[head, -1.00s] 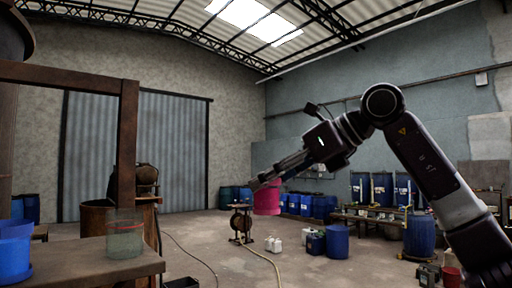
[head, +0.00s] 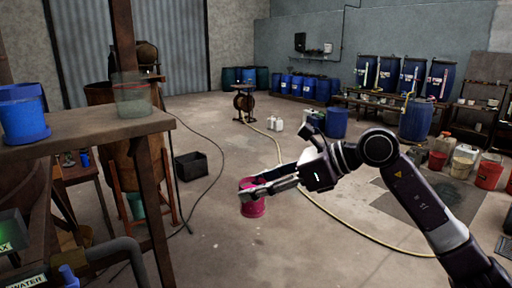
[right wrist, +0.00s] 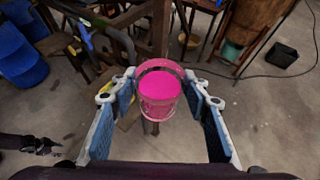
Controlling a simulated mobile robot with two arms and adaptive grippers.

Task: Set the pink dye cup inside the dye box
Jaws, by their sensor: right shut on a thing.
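The pink dye cup (head: 252,204) is held upright in the air by my right gripper (head: 248,188), whose fingers are shut on it. In the right wrist view the cup (right wrist: 159,92) is between the two blue-padded fingers, its bright pink inside facing the camera. An open black box (head: 191,166) stands on the floor, left of and beyond the cup in the head view; it also shows at the right wrist view's upper right (right wrist: 283,55). I cannot tell whether it is the dye box. A small dark shape at the wrist view's left may be my left gripper (right wrist: 38,146).
A wooden table (head: 90,130) at left carries a blue pot (head: 23,112) and a clear jar (head: 133,95). A copper vat (head: 130,165) stands behind it. Hoses cross the floor. Blue barrels (head: 337,123) and buckets (head: 489,171) stand at back and right. The central floor is clear.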

